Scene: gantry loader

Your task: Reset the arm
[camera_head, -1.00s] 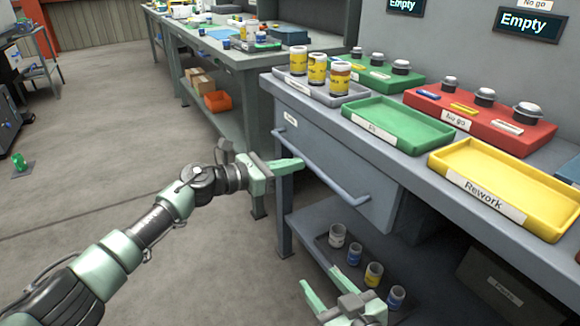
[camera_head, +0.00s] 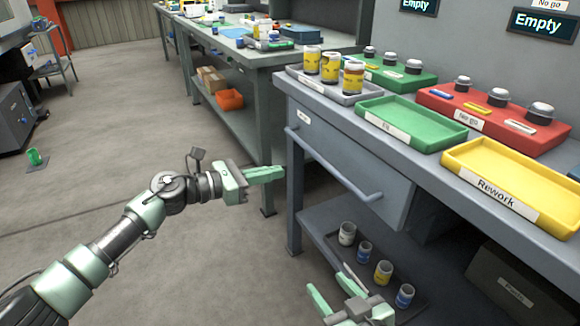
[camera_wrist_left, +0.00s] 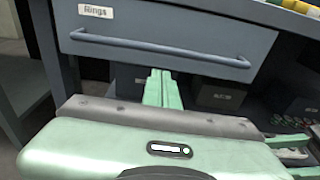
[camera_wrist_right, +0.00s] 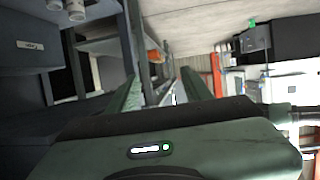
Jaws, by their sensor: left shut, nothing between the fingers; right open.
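My left gripper (camera_head: 268,173) is shut and empty, in front of and to the left of the workbench's drawer in the head view. Its closed fingers also show in the left wrist view (camera_wrist_left: 159,88), pointing toward the drawer (camera_wrist_left: 160,40) labelled "Rings". My right gripper (camera_head: 330,292) is at the bottom of the head view, open and empty, with its fingers apart beside the lower shelf. Its two spread fingers also show in the right wrist view (camera_wrist_right: 160,92).
The workbench holds a green tray (camera_head: 372,108), a yellow Rework tray (camera_head: 455,158) and a red No go tray (camera_head: 440,105). Several jars stand on the lower shelf tray (camera_head: 325,232). A green cup (camera_head: 36,158) lies on the floor at left. The floor between is clear.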

